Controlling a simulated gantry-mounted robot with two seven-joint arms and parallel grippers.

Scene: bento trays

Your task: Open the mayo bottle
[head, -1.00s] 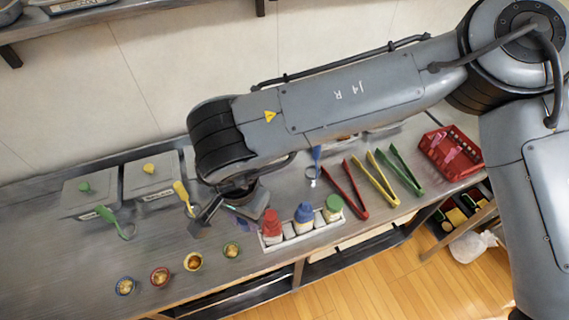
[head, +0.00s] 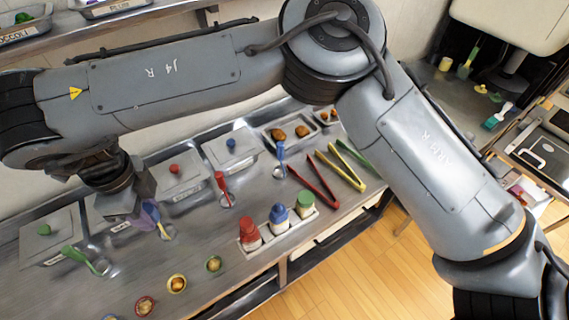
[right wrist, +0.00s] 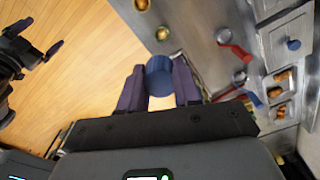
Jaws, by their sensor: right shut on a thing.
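A white rack (head: 254,252) on the counter holds a red-capped bottle (head: 249,238), a blue-capped bottle (head: 279,218) and a green-capped bottle (head: 305,203), all upright. I cannot read which is mayo. My right gripper (head: 148,214) hangs left of the rack, near the yellow spoon (head: 163,232). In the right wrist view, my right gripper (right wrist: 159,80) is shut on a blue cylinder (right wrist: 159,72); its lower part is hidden.
Small cups (head: 177,283) stand along the front edge. Lidded bins (head: 182,180) line the back, with several spoons before them. Red tongs (head: 312,181), yellow tongs (head: 347,175) and green tongs (head: 358,157) lie right of the rack. The counter between cups and spoons is mostly clear.

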